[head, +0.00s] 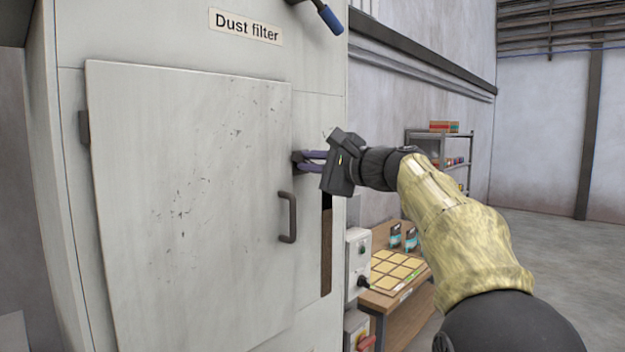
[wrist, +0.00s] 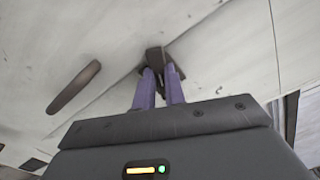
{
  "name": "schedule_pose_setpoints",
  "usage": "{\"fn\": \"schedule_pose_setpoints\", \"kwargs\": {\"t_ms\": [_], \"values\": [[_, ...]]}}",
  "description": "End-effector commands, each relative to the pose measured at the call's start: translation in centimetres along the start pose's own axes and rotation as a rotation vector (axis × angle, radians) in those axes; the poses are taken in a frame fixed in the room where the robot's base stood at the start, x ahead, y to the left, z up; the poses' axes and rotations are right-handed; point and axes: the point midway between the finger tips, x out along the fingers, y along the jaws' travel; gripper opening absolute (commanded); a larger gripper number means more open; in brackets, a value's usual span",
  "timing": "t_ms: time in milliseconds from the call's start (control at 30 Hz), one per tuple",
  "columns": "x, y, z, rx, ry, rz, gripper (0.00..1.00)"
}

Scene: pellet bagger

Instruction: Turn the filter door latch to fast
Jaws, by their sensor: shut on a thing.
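The filter door (head: 190,210) is a pale, scuffed panel under the "Dust filter" label in the head view. Its dark bar handle (head: 289,217) is near its right edge and also shows in the wrist view (wrist: 75,87). The latch (wrist: 155,58) is a small dark piece at the door's edge, above the handle in the head view (head: 297,157). My gripper (head: 305,162) has its purple fingers shut on the latch, coming from the right. In the wrist view the fingers (wrist: 159,82) hide part of the latch, so its exact angle is hard to tell.
A blue-gripped lever (head: 328,17) sticks out of the cabinet above. A shelf (head: 455,160) stands farther back. The floor at right is clear.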

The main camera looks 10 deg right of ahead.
Motion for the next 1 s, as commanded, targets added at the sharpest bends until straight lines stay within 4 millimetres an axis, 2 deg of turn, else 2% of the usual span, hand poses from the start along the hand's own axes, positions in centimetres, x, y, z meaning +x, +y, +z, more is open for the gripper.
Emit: {"fn": "schedule_pose_setpoints", "kwargs": {"t_ms": [67, 500, 1000], "values": [[0.0, 0.66, -0.27, -0.075, 0.0, -0.001, 0.0], [0.0, 0.87, -0.3, -0.373, 0.001, 0.0, 0.0], [0.0, 0.82, -0.25, -0.43, 0.0, 0.002, 0.0]]}}
